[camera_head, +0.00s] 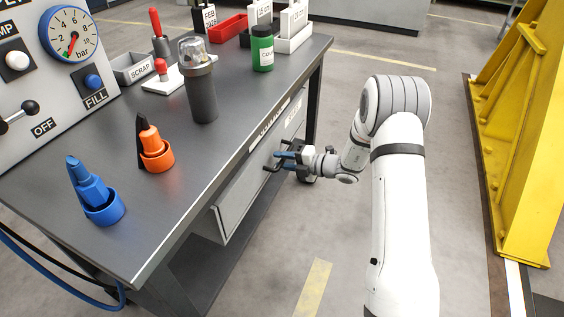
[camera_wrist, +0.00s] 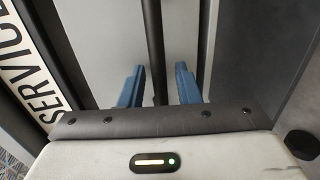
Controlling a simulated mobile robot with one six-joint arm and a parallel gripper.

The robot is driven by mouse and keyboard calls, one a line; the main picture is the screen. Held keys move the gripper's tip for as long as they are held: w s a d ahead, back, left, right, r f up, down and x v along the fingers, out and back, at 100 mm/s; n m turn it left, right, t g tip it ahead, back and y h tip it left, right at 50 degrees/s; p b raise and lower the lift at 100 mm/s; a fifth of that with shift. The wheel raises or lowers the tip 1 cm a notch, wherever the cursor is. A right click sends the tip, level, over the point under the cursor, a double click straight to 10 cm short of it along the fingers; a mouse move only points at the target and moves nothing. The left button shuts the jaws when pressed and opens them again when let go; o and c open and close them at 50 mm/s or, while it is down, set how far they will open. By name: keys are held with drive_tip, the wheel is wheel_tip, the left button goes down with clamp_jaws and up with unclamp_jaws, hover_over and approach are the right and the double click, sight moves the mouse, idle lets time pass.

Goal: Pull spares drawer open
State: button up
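The grey drawer (camera_head: 240,200) sits under the workbench top, its front facing my arm. Its dark bar handle (camera_head: 267,168) shows at my fingertips. My gripper (camera_head: 283,161) is at the drawer front with its blue fingers pointing toward it. In the wrist view, my gripper (camera_wrist: 160,85) has its two blue fingers apart, one on each side of the dark handle bar (camera_wrist: 154,40). A gap shows between the bar and each finger. The pale drawer front (camera_wrist: 95,35) lies behind. I cannot tell whether the drawer stands slightly out.
The workbench (camera_head: 240,110) carries a dark cylinder (camera_head: 200,90), a green bottle (camera_head: 262,48), and orange (camera_head: 157,155) and blue (camera_head: 102,205) holders. A label strip (camera_wrist: 35,60) runs beside the drawer. A yellow frame (camera_head: 525,130) stands at right. The floor before the drawer is clear.

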drive_tip(key=shift+a, duration=0.1)
drive_tip(key=shift+c, duration=0.5)
clamp_jaws()
